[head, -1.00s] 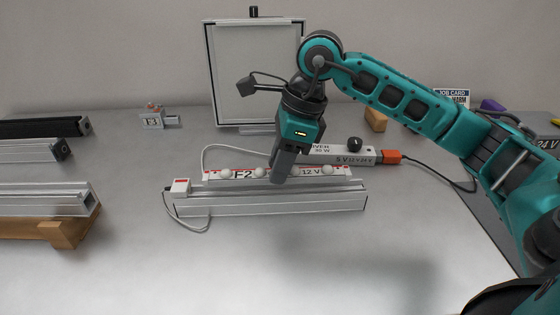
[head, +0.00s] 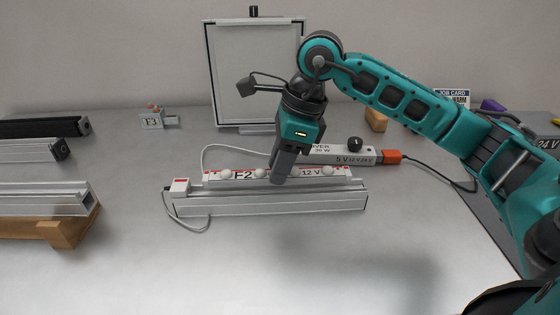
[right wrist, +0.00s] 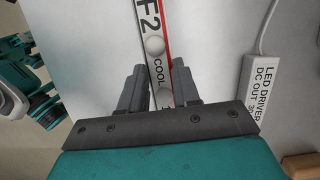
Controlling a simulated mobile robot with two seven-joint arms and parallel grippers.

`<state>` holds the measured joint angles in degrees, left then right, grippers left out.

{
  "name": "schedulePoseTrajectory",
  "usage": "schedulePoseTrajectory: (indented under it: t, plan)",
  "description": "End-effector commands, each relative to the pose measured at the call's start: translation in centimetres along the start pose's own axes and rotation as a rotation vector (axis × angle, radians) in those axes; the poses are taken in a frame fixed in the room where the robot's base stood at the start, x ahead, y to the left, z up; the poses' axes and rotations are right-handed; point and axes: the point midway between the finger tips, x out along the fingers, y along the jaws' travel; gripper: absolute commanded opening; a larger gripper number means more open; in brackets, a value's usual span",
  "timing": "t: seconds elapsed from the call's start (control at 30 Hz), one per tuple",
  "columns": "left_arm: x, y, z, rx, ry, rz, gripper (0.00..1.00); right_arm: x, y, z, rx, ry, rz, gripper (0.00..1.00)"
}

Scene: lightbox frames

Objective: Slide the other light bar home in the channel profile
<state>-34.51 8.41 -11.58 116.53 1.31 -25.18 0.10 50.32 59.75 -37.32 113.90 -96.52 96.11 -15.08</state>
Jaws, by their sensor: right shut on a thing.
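The white light bar (head: 312,171) is marked F2 and 12 V, with red marks and several round white domes. It lies lengthwise along the top of the channel profile (head: 270,205); I cannot tell how far it is seated. My right gripper (head: 282,180) points down and is shut on the bar near its middle, hiding part of it. A small white end piece (head: 180,186) with a cable sits at the profile's left end. My left gripper is not in view.
A white LED driver (head: 345,155) with a knob and orange plug (head: 391,157) lies close behind the bar. More profiles (head: 40,197) rest on a wooden block (head: 68,232) at left. A framed panel (head: 255,75) stands behind. The front table is clear.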

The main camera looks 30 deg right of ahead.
Motion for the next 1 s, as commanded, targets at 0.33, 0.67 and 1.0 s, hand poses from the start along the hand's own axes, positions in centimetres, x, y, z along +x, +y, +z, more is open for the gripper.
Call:
schedulePoseTrajectory:
  t: [0.33, 0.67, 1.0]
  plan:
    - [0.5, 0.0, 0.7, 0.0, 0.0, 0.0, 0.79, 1.0, 0.0, -0.3, 0.0, 0.0, -0.001, 0.0]
    - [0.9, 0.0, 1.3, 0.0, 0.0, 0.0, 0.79, 1.8, 0.0, -0.6, 0.0, 0.0, -0.001, 0.0]
    - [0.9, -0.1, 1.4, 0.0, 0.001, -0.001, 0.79, 1.9, 0.0, -0.6, 0.0, 0.0, -0.001, 0.53]
